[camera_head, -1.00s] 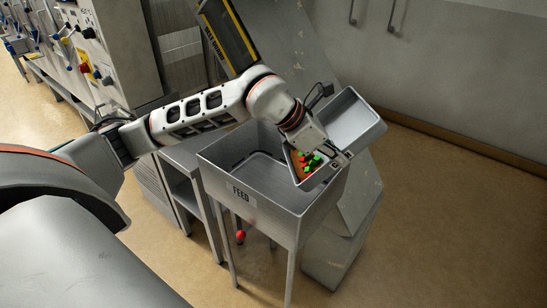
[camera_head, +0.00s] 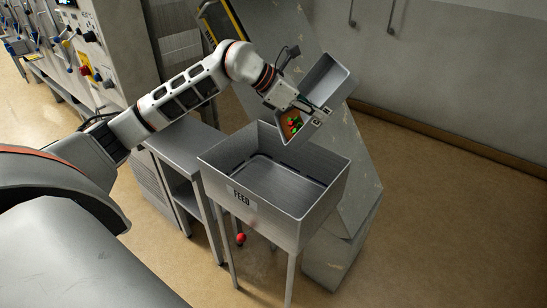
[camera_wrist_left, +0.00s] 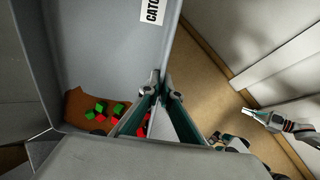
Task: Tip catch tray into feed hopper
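The grey catch tray (camera_head: 327,80) is tilted above the back right corner of the feed hopper, with its lower corner toward the hopper. Brown material with red and green cubes (camera_head: 292,124) lies in that lower corner. My left gripper (camera_head: 318,113) is shut on the tray's wall; the left wrist view shows its fingers (camera_wrist_left: 160,98) at the wall beside the contents. The feed hopper (camera_head: 240,199), a grey open bin labelled FEED, stands on legs; its visible floor looks bare. In the left wrist view, part of what looks like my right arm and gripper (camera_wrist_left: 283,125) shows, too small to read.
A grey side table (camera_head: 187,150) stands left of the hopper. A sloping grey machine housing (camera_head: 350,180) stands close behind and right of it. A control cabinet (camera_head: 115,50) is at the back left. Open floor (camera_head: 450,230) lies to the right.

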